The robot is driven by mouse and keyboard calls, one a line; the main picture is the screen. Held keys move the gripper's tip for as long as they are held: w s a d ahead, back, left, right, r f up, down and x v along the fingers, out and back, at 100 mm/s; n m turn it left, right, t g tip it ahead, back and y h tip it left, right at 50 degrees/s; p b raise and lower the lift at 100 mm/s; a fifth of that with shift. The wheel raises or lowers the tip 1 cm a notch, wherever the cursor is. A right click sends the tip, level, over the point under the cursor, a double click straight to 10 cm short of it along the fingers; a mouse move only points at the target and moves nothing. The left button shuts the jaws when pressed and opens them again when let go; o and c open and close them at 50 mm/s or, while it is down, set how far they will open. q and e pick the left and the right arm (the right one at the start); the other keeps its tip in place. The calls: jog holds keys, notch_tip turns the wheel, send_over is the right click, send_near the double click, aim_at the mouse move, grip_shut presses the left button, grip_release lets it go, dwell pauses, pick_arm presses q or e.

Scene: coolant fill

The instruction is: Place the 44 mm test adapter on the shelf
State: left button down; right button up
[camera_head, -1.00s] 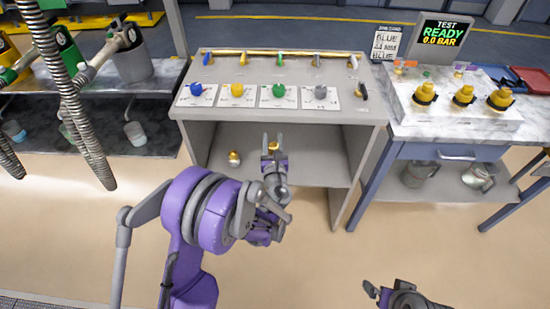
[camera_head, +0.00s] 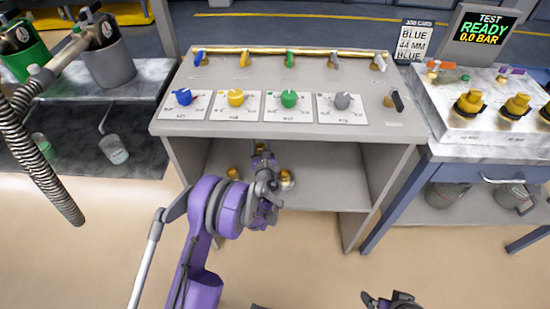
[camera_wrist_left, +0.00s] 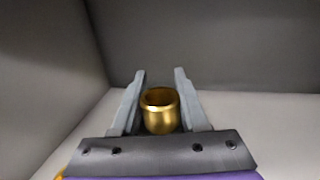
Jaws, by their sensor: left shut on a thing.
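The test adapter is a small gold cup-shaped piece, seen between the fingers in the left wrist view (camera_wrist_left: 160,112). My left gripper (camera_head: 262,152) is shut on it and reaches into the open front of the grey cabinet. The adapter stands upright in the grip; I cannot tell whether it touches the shelf (camera_head: 325,185). Two other gold pieces sit on the shelf, one left of the gripper (camera_head: 233,173) and one right of it (camera_head: 287,175). My right gripper (camera_head: 383,299) is at the bottom edge, and its jaw opening is unclear.
The cabinet top (camera_head: 290,75) has coloured knobs and levers above the shelf opening. Its side walls bound the shelf; the right part of the shelf is clear. A job card (camera_head: 412,40) reads BLUE, 44 MM, BLUE. A marble-topped test bench (camera_head: 445,140) stands at right.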

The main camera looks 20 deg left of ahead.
pick_arm(q)
notch_tip(320, 180, down, 4)
jog(key=shift+s+d+f+b, duration=0.1)
jog(key=shift+s+f+b, duration=0.05)
jog(key=shift+f+b, duration=0.55)
jog(key=shift+f, duration=1.6)
jog(key=shift+f, duration=0.2)
jog(key=shift+c, duration=2.2)
grip_release()
jog(key=shift+r, duration=0.1)
